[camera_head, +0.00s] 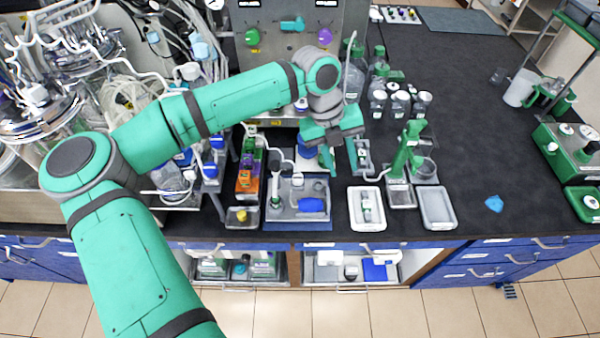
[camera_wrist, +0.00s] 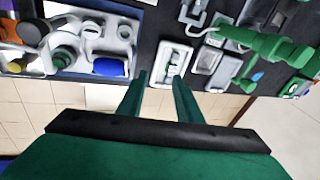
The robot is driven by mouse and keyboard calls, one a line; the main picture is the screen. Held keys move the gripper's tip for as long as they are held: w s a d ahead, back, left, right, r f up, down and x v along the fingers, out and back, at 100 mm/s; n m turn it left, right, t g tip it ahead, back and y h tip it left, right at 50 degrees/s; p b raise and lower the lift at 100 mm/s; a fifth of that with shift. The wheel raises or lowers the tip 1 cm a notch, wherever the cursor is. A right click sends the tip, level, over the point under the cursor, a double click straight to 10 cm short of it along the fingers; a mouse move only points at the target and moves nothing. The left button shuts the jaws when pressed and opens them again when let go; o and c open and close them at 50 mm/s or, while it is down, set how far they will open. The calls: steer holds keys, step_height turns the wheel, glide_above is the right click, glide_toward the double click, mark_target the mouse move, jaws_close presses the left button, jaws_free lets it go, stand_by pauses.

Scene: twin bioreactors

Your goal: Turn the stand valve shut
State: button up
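My gripper (camera_head: 341,160) hangs over the front part of the black bench, fingers pointing down. In the wrist view its two green fingers (camera_wrist: 160,88) are apart with nothing between them. A white tray with a small clear item (camera_head: 367,209) lies close to the right of the fingers in the head view; the tray shows ahead of the fingertips in the wrist view (camera_wrist: 164,68). A green stand-like device (camera_head: 405,150) stands further right, also in the wrist view (camera_wrist: 270,45). I cannot tell which part is the stand valve; a teal handle (camera_head: 292,24) sits on the grey back panel.
A grey tray with a blue item (camera_head: 311,205) lies left of my gripper. Several lidded bottles (camera_head: 400,103) stand behind the green device. An empty grey tray (camera_head: 437,208) lies at the front edge.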

mark_target(297, 177)
steer(key=w+a+r+n+t+y, duration=0.1)
steer(key=w+a+n+y, duration=0.2)
steer(key=a, duration=0.8)
steer(key=shift+m, duration=0.6)
steer(key=f, duration=1)
steer(key=shift+w+d+f, duration=0.15)
steer(key=shift+w, duration=0.15)
steer(key=shift+s, duration=0.1)
steer(key=c, duration=0.8)
